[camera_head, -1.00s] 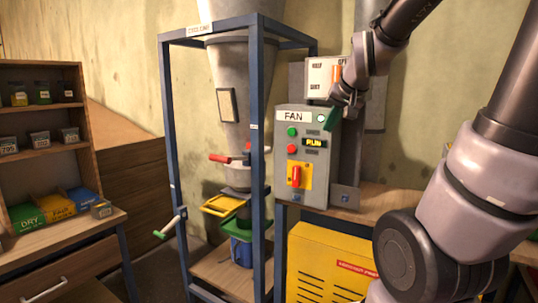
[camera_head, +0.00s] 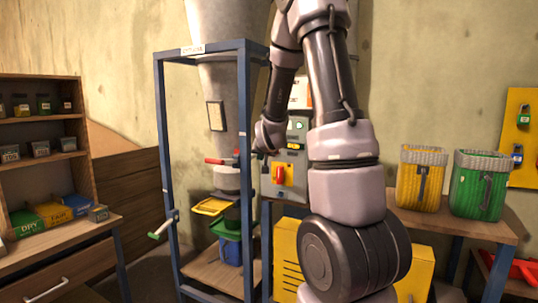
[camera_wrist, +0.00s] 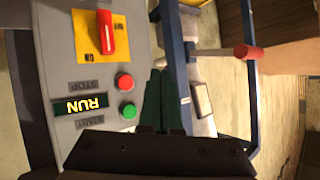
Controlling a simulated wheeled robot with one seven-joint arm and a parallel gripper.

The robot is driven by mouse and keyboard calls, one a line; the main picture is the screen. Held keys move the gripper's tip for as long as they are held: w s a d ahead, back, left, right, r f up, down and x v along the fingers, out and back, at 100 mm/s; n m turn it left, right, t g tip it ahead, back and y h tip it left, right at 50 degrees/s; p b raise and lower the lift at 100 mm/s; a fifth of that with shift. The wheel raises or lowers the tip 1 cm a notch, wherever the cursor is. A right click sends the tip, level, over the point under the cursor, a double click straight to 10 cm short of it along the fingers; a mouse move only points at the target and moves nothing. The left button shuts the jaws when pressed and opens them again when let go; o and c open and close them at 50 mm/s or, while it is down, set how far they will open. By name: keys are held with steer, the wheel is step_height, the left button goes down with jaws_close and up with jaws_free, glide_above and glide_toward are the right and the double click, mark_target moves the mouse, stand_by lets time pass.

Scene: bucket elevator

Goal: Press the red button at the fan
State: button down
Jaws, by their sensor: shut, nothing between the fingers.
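The grey fan box (camera_head: 298,160) stands right of the blue frame in the head view, partly covered by my arm. In the wrist view the box (camera_wrist: 60,25) shows the round red button (camera_wrist: 124,82), labelled STOP, beside the green button (camera_wrist: 128,111), labelled START. The display (camera_wrist: 80,106) reads RUN. My gripper's dark green fingers (camera_wrist: 162,74) are shut and empty. In the wrist view they appear just right of the two buttons, over the box's edge. I cannot tell their distance from the panel. In the head view my arm hides both buttons.
A red rotary switch (camera_wrist: 105,32) on a yellow plate is on the same box. The blue frame (camera_head: 246,150) with a red-handled lever (camera_wrist: 248,52) stands close by. A yellow basket (camera_head: 420,180) and a green basket (camera_head: 480,185) stand on the bench at right.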

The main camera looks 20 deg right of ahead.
steer(key=shift+w, duration=0.1)
steer(key=w+d, duration=0.5)
steer(key=d, duration=0.2)
steer(key=shift+w, duration=0.15)
stand_by(2.2)
steer(key=shift+w+d, duration=0.25)
steer(key=shift+d, duration=0.1)
steer(key=shift+w+d+r, duration=0.1)
steer(key=shift+w+d, duration=0.2)
steer(key=shift+d, duration=0.1)
stand_by(0.7)
stand_by(0.3)
steer(key=shift+s+a, duration=0.6)
steer(key=shift+a, duration=0.1)
steer(key=shift+s+a, duration=0.75)
steer(key=shift+a, duration=0.25)
steer(key=shift+s+a, duration=0.75)
steer(key=shift+a, duration=0.25)
